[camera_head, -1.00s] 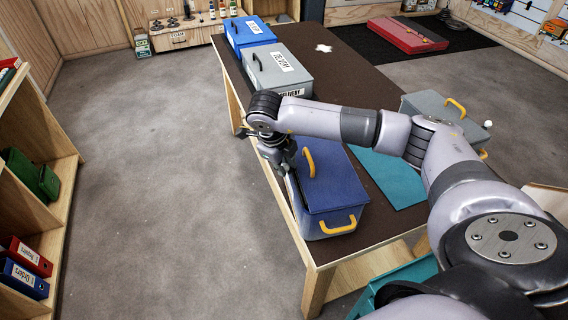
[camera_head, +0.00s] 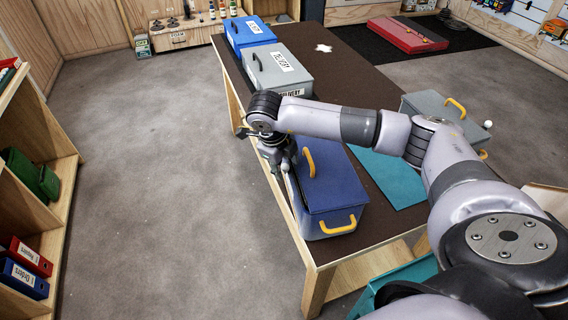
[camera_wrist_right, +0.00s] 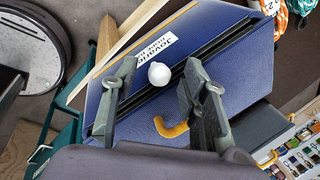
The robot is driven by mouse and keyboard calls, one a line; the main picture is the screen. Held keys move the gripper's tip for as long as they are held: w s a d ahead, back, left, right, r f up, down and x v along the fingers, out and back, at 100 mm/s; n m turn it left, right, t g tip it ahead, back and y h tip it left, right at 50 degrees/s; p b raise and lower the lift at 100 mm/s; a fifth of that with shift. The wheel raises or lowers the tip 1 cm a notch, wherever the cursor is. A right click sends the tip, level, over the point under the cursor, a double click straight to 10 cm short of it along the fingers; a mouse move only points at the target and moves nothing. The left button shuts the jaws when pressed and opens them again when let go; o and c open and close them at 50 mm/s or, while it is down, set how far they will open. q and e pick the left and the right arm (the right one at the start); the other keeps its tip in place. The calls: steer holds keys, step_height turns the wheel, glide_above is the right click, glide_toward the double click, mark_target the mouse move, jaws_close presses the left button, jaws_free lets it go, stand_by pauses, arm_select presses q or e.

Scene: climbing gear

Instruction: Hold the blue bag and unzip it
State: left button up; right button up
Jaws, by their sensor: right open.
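The blue bag (camera_head: 333,183) is box-shaped with yellow handles and sits at the near end of the brown-topped table. My right gripper (camera_head: 284,163) is at the bag's left side, pointing down. In the right wrist view, the blue bag (camera_wrist_right: 228,38) shows a white label and a dark zip strip (camera_wrist_right: 208,50) running along it. A white round knob (camera_wrist_right: 159,73) sits on that strip, between the spread fingers of my right gripper (camera_wrist_right: 162,84). The fingers are open; I cannot tell whether they touch the knob. My left gripper is not in view.
The brown table (camera_head: 352,62) also holds a grey box (camera_head: 277,70), a bright blue box (camera_head: 249,33) and a teal mat (camera_head: 390,175). A grey box with a yellow handle (camera_head: 447,112) stands at the right. Shelves (camera_head: 60,190) stand at the left, with clear floor between.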

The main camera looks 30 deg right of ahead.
steer(key=v, duration=1.2)
